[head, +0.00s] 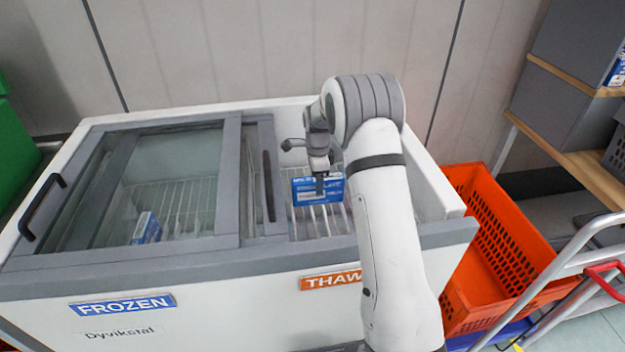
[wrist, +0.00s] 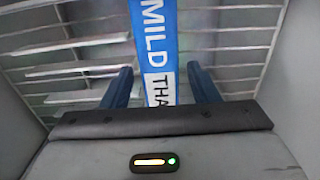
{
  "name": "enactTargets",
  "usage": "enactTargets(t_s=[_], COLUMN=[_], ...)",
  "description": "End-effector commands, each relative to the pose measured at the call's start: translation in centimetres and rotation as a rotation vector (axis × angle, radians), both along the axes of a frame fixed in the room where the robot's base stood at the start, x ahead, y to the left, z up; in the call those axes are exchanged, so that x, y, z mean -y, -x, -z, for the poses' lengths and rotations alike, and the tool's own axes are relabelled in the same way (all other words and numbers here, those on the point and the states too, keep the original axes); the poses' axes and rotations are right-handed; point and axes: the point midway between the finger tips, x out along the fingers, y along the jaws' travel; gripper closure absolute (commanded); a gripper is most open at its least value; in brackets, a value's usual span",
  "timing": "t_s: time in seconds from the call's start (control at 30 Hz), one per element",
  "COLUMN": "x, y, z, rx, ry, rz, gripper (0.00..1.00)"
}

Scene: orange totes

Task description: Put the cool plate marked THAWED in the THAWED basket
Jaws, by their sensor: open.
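My gripper (head: 321,182) is over the plate. In the wrist view the fingers of my gripper (wrist: 162,88) are open, one on each side of the plate, with gaps showing. The label is partly hidden by my arm. No basket marked THAWED can be made out apart from this section.
The FROZEN side of the freezer (head: 122,305) has a sliding glass lid and another blue-white plate (head: 146,229) inside. Freezer walls and wire racks surround my gripper. An orange tote (head: 462,297) stands at the right, beside a metal cart (head: 560,262).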

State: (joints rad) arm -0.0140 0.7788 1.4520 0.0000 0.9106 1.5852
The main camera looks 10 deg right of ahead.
Motion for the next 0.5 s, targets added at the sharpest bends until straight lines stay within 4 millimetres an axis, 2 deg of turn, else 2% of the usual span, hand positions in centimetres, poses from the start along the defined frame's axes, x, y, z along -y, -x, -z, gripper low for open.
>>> enactTargets(t_s=[0.17, 0.5], x=[0.0, 0.0], y=[0.0, -0.1], z=[-1.2, -8.2], rx=[0.002, 0.004], ry=[0.0, 0.0], rz=[0.0, 0.0], gripper=[0.46, 0.46])
